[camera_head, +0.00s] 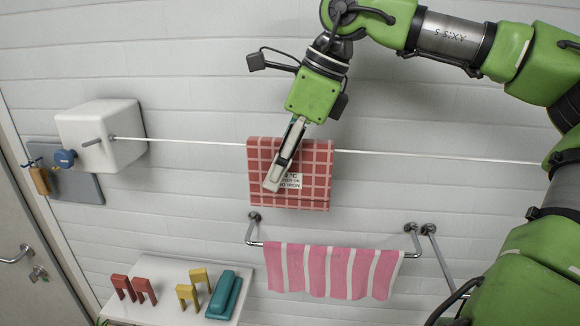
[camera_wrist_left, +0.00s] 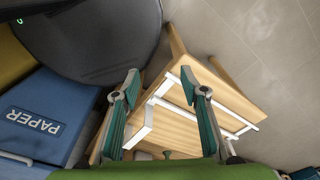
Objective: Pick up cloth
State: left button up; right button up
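A red checked cloth (camera_head: 318,180) with a white printed label hangs over the white line in the head view. A pink and white striped cloth (camera_head: 335,270) hangs on a metal rail below it. My right gripper (camera_head: 272,184) points down in front of the checked cloth and covers part of it. Its fingers are seen side-on and overlap, so I cannot tell their gap or whether they touch the cloth. My left gripper (camera_wrist_left: 163,125) shows only in the left wrist view. Its fingers are wide apart with nothing held between them.
The line (camera_head: 430,157) runs from a white box (camera_head: 120,125) across the wall. A white shelf (camera_head: 245,280) holds red pegs (camera_head: 122,287), yellow pegs (camera_head: 187,293) and a teal object (camera_head: 223,295). Wooden furniture (camera_wrist_left: 185,125) and a blue PAPER bin (camera_wrist_left: 45,115) show in the left wrist view.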

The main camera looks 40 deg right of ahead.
jog(key=shift+a, duration=0.1)
jog(key=shift+f, duration=0.25)
dwell(0.3)
jog(key=shift+c, duration=0.3)
grip_shut()
